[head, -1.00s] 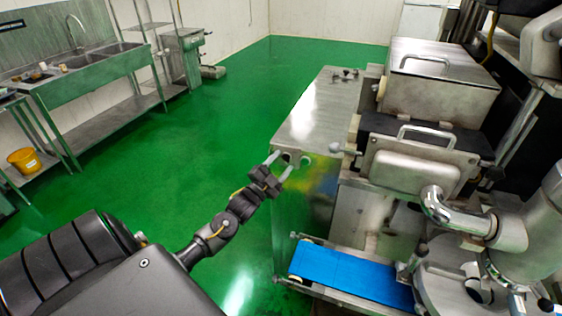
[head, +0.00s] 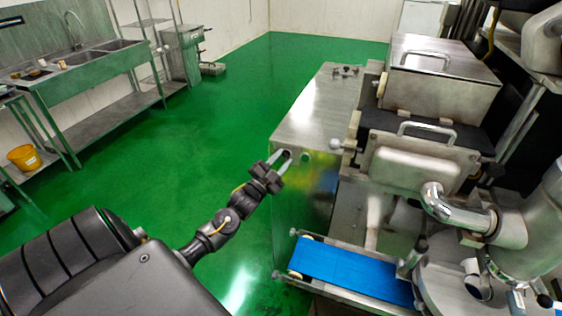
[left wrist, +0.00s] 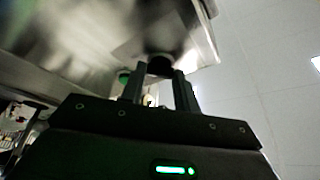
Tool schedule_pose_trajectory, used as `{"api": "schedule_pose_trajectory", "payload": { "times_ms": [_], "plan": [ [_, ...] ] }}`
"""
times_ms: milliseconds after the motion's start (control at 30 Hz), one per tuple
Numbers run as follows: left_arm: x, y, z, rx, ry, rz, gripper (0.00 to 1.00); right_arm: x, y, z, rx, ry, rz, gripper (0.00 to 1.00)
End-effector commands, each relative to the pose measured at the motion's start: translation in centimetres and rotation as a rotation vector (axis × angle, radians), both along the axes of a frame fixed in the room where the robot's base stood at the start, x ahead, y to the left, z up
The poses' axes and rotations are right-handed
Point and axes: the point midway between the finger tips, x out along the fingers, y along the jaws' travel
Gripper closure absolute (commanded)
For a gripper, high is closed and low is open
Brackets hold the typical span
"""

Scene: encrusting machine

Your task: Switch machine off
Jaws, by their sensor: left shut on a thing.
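The encrusting machine (head: 322,112) is a steel unit on the right of the head view. My left gripper (head: 283,157) is at the upper front corner of its steel cabinet. In the left wrist view the fingertips (left wrist: 159,78) are at a dark round knob (left wrist: 160,65) on the panel, and the gripper is shut on it. The knob is mostly hidden by the fingers in the head view. A small green button (left wrist: 123,76) is beside it and also shows in the head view (head: 306,156). My right gripper is not in view.
A blue conveyor belt (head: 350,270) juts out low at the machine's front. A steel sink bench (head: 90,70) and a yellow bucket (head: 24,158) are at the left. The green floor between bench and machine is clear.

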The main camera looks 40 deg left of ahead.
Motion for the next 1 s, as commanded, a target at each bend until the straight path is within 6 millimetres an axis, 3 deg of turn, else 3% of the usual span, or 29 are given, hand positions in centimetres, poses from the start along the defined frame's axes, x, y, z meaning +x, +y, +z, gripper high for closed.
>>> {"api": "schedule_pose_trajectory", "payload": {
  "times_ms": [1000],
  "plan": [
    [0.3,-0.8,-0.4,-0.834,-0.290,0.001,0.92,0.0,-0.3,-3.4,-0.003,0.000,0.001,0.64]
  ]
}}
